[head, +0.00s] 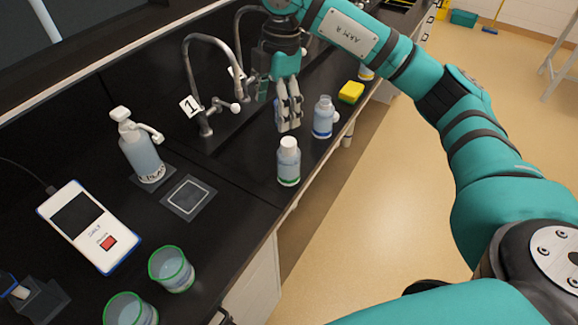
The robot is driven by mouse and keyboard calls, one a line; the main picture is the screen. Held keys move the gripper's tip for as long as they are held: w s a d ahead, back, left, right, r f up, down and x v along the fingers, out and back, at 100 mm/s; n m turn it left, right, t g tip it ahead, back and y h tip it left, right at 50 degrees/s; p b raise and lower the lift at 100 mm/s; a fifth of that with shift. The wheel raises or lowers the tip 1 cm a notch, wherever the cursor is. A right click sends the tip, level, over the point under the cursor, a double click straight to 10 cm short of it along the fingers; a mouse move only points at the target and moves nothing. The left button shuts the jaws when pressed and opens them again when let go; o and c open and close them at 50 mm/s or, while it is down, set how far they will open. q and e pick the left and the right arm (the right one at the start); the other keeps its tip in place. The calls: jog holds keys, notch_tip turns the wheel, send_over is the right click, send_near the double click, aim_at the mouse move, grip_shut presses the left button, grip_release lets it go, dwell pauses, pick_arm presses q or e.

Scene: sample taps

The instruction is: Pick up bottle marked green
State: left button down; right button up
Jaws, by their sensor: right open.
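The bottle with a green band near its base (288,168) stands upright on the black counter near its front edge, with a white cap on. My right gripper (289,124) is open and points down behind this bottle, apart from it in the picture. A second bottle, with a blue band (323,121) and no cap visible, stands just right of the gripper. Something bluish behind the fingers is mostly hidden. My left gripper is not in view.
Behind stands a curved tap labelled 1 (188,75). A yellow sponge (351,92) lies beyond the blue-banded bottle.

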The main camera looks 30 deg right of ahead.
jog(key=d+r+h, duration=0.1)
jog(key=d, duration=0.2)
jog(key=m+p, duration=0.1)
jog(key=p, duration=0.3)
send_near(288, 152)
jog(key=f, duration=0.4)
jog(key=w+f, duration=0.1)
jog(key=f, duration=0.1)
jog(key=shift+d+f, duration=0.2)
jog(key=shift+f, duration=0.2)
jog(key=f, duration=0.1)
jog(key=f+p, duration=0.1)
jog(key=f, duration=0.1)
jog(key=f+p, duration=0.1)
jog(key=shift+w+d+f, duration=0.15)
jog(key=shift+w+f, duration=0.2)
jog(key=shift+f, duration=0.4)
jog(key=shift+c, duration=0.2)
jog(key=shift+r, duration=0.1)
grip_shut()
jog(key=shift+w, duration=0.1)
